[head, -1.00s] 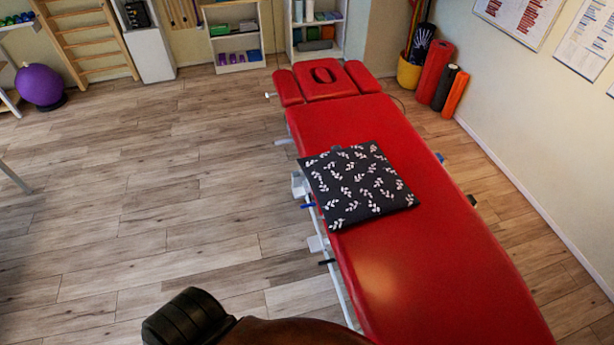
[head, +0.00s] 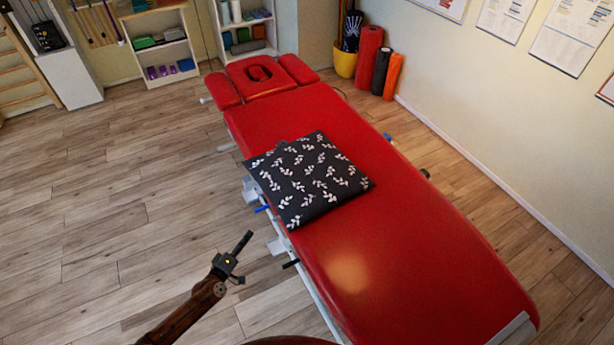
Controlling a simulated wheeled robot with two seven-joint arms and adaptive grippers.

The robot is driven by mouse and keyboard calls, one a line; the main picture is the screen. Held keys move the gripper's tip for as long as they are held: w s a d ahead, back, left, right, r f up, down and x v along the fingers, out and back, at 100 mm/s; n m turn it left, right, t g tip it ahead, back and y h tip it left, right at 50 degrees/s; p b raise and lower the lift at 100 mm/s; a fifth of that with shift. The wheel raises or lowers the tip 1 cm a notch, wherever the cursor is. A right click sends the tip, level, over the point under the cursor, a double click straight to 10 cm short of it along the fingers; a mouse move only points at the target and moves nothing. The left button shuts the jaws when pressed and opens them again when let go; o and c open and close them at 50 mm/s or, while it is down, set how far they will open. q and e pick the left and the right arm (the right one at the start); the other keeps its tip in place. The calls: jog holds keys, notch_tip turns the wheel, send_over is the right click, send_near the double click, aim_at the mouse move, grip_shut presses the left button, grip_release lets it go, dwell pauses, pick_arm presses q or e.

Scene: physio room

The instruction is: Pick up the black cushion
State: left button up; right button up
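The black cushion (head: 309,178) with a white leaf pattern lies flat on the red treatment table (head: 385,265), near its middle. Its left corner reaches the table's left edge, and a small dark tab shows at its far edge. My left gripper (head: 242,247) is in the lower left of the head view, in front of the floor, left of the table and nearer to me than the cushion. It is apart from the cushion and I see nothing held. My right gripper is out of view.
The table's left side has a white frame with levers (head: 277,246). A shelf (head: 160,45) and a white cabinet (head: 66,75) stand at the back. A yellow bin (head: 345,65) and upright rolls (head: 369,52) stand by the right wall. The floor on the left is clear.

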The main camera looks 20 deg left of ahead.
aim_at(271, 201)
pick_arm(q)
jog(key=w+d+r+n+t+h+b, duration=0.1)
jog(key=w+d+r+n, duration=0.15)
jog(key=r, duration=0.35)
jog(key=w+d+r+n+t, duration=0.1)
jog(key=w+d+r+n, duration=0.15)
jog(key=r, duration=0.35)
jog(key=shift+m, duration=0.3)
jog(key=w, duration=0.2)
jog(key=w+d+b, duration=0.1)
jog(key=w, duration=0.1)
jog(key=w+b, duration=0.1)
jog(key=w, duration=0.2)
jog(key=shift+d+r, duration=0.1)
jog(key=shift+d, duration=0.05)
jog(key=shift+c, duration=0.4)
grip_shut()
jog(key=shift+w+r, duration=0.1)
